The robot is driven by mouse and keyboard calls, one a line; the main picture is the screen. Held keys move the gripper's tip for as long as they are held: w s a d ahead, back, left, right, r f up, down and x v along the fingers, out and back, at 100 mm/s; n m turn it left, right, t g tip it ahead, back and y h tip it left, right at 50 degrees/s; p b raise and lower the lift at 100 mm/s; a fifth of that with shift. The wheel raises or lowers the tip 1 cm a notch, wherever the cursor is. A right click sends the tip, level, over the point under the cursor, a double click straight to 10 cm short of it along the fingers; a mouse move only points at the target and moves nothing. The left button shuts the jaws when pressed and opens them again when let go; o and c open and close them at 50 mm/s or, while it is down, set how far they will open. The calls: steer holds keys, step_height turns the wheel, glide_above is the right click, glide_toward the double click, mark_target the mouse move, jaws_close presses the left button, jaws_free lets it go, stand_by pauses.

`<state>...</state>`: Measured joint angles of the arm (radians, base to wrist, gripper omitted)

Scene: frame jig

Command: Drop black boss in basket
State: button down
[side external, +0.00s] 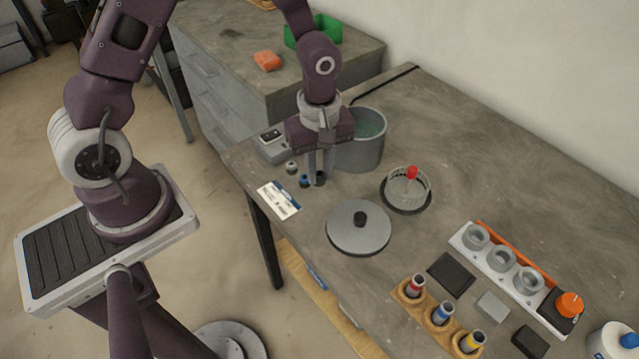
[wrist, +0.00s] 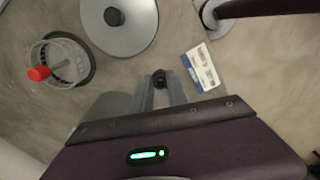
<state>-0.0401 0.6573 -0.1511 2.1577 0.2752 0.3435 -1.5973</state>
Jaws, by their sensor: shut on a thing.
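My gripper (side external: 318,178) is at the left part of the table, pointing down, beside the grey pot. It is shut on the black boss (side external: 320,178), a small dark piece low between the fingertips, close to the table top. I cannot tell whether it touches the table. In the wrist view the black boss (wrist: 160,79) sits between the two grey fingers of my gripper (wrist: 160,84). The basket (side external: 408,188), a small round wire one with a red handle, stands on the table to the right of my gripper. The basket (wrist: 60,66) is at upper left in the wrist view.
A blue boss (side external: 304,181) and a grey boss (side external: 291,167) stand close left of my gripper. The grey pot (side external: 370,150) is right behind it. A round lid (side external: 350,238) with a black knob and a label card (side external: 279,200) lie in front. A jig (side external: 500,262) stands right.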

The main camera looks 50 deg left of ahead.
steer(key=w+d+r+n, duration=0.3)
steer(key=w+d+r, duration=0.1)
steer(key=w, duration=0.4)
steer(key=w+d+r+n, duration=0.3)
steer(key=w+d+r, duration=0.1)
steer(key=w, duration=0.3)
steer(key=shift+w+d+f, duration=0.1)
steer(key=shift+w+f, duration=0.05)
steer(key=shift+f, duration=2.05)
steer(key=shift+w+d+f, duration=0.1)
steer(key=shift+f, duration=2.05)
steer(key=c, duration=1.1)
jaws_free()
steer(key=shift+o, duration=0.2)
step_height(320, 180, up, 8)
